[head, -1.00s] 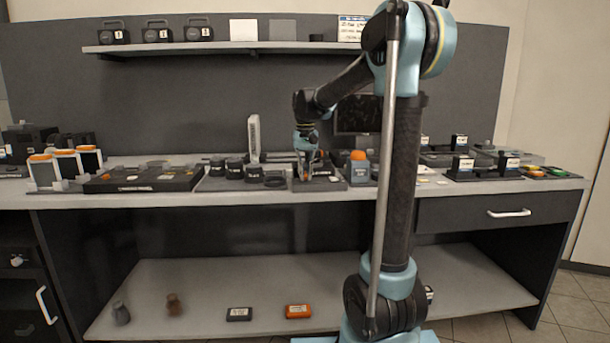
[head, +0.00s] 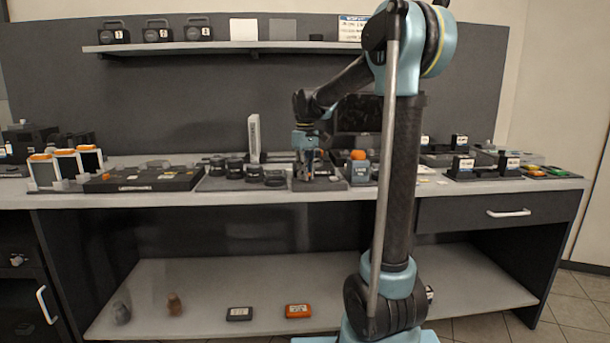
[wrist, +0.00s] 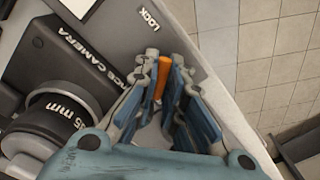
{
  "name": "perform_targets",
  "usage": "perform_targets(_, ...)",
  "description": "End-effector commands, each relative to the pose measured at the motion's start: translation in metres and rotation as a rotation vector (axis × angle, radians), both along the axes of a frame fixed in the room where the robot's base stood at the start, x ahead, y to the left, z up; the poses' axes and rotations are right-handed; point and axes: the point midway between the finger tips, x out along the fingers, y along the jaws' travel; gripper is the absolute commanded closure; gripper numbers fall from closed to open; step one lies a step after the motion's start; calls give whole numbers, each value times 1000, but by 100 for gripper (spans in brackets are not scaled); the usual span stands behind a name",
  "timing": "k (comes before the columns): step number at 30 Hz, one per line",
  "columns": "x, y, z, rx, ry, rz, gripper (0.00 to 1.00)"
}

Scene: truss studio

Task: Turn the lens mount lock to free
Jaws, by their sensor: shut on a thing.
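In the wrist view, my gripper (wrist: 164,72) is shut on a slim orange lever (wrist: 161,83), the lens mount lock, which shows between the fingertips. The lever stands at a grey plate (wrist: 190,25) that carries a white "LOCK" label (wrist: 149,18), just beyond the fingers. A black camera body (wrist: 65,55) with lettering ending in "CE CAMERA" lies to the left, with a lens (wrist: 50,120) marked "mm". In the head view, my gripper (head: 306,180) points down at the fixture on the bench; the lever cannot be made out there. No "free" marking is visible.
Several dark lenses (head: 235,169) stand on a tray left of my gripper. A grey block with an orange top (head: 358,171) stands close on the right. The bench's front edge (head: 250,198) is near. A shelf (head: 220,47) runs above.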

Motion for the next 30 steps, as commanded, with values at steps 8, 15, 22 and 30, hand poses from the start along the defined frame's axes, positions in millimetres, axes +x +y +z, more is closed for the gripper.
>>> perform_targets(8,1,0,0,0,-1,262,100)
perform_targets(15,1,0,0,0,-2,489,100)
perform_targets(22,1,0,0,0,-3,686,100)
perform_targets(30,2,-1,1,-1,-4,854,100)
